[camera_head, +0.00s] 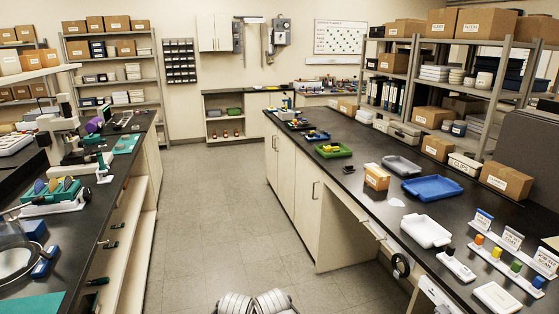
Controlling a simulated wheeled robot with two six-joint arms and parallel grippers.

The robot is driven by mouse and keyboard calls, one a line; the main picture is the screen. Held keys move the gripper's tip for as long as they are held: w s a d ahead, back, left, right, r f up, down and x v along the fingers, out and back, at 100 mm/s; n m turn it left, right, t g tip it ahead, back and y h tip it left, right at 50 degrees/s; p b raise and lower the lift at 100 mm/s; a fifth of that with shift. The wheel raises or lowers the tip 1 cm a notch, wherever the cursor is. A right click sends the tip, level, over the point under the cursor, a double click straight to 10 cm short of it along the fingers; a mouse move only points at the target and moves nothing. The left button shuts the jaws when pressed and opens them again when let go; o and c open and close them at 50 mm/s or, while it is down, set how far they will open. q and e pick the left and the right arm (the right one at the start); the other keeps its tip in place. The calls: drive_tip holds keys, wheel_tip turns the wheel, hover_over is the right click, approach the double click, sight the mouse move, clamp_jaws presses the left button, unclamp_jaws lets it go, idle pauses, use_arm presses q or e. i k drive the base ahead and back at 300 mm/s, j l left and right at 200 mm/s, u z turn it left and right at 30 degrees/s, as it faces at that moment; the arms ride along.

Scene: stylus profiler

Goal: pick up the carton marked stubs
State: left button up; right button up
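No carton's marking can be read surely as stubs. Several labelled cartons stand on the right bench: a small orange-brown carton (377,177) near the bench's front edge, a larger brown carton (507,181) farther right, and a brown carton (437,148) by the rack. Their labels are too small to read. Neither of my grippers is visible. Two pale ribbed shapes at the bottom middle look like parts of my own body.
A blue tray (432,188) and a white tray (426,231) lie near the small carton. Bottles and label stands (512,239) crowd the right bench's near end. More cartons fill the right rack (411,60). The floor aisle (225,215) is clear.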

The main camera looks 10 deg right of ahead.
sight(375, 177)
drive_tip(key=i+j+z, duration=0.1)
drive_tip(key=i+z, duration=0.3)
drive_tip(key=i+j+z, duration=0.35)
drive_tip(key=i, duration=0.2)
drive_tip(key=i+j+z, duration=1)
drive_tip(key=j+z, duration=0.2)
drive_tip(key=i+j+z, duration=0.1)
drive_tip(key=j+z, duration=0.15)
drive_tip(key=i+j+z, duration=0.1)
drive_tip(key=j+z, duration=0.15)
drive_tip(key=j, duration=0.2)
